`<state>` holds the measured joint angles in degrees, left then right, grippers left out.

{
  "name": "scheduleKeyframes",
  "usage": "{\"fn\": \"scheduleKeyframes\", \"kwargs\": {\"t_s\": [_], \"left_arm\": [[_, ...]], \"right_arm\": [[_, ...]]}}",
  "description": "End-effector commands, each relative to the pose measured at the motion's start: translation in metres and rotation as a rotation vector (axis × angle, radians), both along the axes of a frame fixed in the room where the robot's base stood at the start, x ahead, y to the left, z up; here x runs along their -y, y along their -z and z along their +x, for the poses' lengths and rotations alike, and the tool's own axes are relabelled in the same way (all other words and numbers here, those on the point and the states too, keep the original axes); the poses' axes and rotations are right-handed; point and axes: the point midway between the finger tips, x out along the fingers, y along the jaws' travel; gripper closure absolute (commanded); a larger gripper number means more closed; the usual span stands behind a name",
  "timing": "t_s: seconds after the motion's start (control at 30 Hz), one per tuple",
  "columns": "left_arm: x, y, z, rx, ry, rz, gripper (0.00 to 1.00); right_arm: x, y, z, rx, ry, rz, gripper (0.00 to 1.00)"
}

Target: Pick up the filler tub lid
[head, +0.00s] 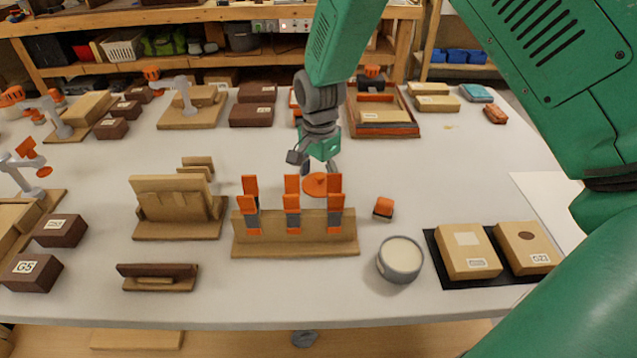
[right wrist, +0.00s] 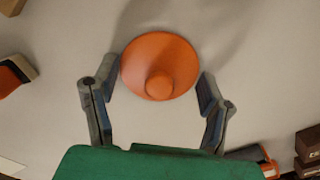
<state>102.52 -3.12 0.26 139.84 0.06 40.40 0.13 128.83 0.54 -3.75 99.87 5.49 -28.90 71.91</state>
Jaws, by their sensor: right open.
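The filler tub lid, an orange disc with a round knob (head: 318,184), shows in the head view just behind the wooden rack with orange clips. In the right wrist view the lid (right wrist: 160,66) lies between my right gripper's fingers. My right gripper (head: 318,165) reaches down to the lid from behind. Its fingers (right wrist: 158,90) are spread on either side of the lid, with small gaps showing. The open grey filler tub (head: 401,259) with cream filler stands to the front right. My left gripper is in neither view.
The wooden rack (head: 297,247) with orange clips stands in front of the lid. An orange-topped block (head: 383,208) is to its right. Cardboard boxes on a black mat (head: 462,283) lie farther right. A wooden stand (head: 178,231) is at left. The bench behind is partly clear.

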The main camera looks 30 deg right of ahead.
Motion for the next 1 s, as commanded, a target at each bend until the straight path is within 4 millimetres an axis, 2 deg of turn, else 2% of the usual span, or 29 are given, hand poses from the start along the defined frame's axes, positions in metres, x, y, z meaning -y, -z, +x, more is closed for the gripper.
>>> {"fn": "scheduleKeyframes", "kwargs": {"t_s": [0.13, 0.3, 0.7, 0.8, 1.0], "left_arm": [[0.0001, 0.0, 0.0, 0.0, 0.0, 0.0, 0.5], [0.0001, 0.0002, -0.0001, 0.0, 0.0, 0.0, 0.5], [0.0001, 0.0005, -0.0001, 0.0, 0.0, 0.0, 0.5], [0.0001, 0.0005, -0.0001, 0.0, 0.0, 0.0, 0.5], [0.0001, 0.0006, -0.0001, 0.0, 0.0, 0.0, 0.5]], "right_arm": [[0.0003, 0.0006, 0.0001, -0.001, 0.0, 0.0, 0.53], [0.0, 0.0019, -0.0001, -0.003, 0.0, 0.0, 0.69], [-0.0007, 0.0041, -0.0003, -0.007, 0.0, 0.001, 0.95], [-0.0006, 0.0044, -0.0009, -0.008, 0.0, 0.001, 0.98], [-0.0006, 0.0049, -0.0024, -0.011, 0.0, 0.001, 0.99]]}}
